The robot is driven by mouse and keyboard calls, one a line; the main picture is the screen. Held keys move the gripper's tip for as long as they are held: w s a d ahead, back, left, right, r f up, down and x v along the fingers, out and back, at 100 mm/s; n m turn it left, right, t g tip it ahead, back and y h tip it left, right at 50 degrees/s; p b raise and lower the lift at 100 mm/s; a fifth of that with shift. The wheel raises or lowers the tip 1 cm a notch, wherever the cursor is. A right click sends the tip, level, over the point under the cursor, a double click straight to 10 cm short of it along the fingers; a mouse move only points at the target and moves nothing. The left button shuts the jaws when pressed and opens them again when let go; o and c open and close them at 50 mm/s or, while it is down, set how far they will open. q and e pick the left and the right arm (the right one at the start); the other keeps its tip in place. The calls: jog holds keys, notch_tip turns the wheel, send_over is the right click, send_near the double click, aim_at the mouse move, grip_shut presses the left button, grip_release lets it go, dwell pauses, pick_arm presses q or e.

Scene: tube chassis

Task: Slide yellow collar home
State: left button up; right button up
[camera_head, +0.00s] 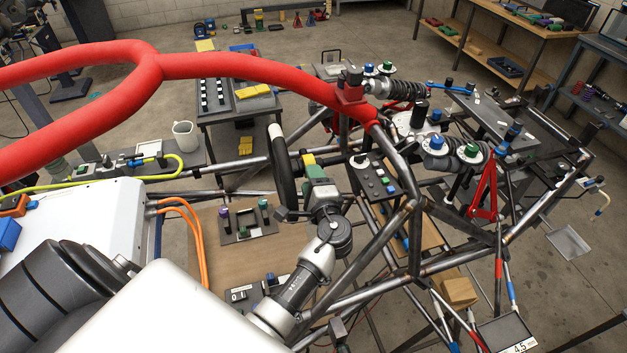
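A small yellow piece (308,160), which looks like the yellow collar, shows near the middle of the head view. It is beside a dark curved bar with a white end (276,131) and close to the chassis tubes (350,155). My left gripper (309,176) is at the end of the grey-white arm, just below the yellow piece. I cannot tell whether its fingers touch the piece or hold it, since they are small and partly hidden by the green and grey wrist. The collar's seat cannot be made out. My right gripper is not in view.
A red padded tube (220,66) crosses above the work area. A small panel with knobs (372,178) is right of my gripper. A grey tray with colored pieces (245,222) lies to the left. Metal frame tubes (405,215) crowd the right side.

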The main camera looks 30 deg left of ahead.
pick_arm(q)
jog(key=shift+s+d, duration=0.15)
jog(key=shift+d, duration=0.05)
jog(key=b+v, duration=0.4)
jog(key=v, duration=0.6)
jog(key=shift+s, duration=0.2)
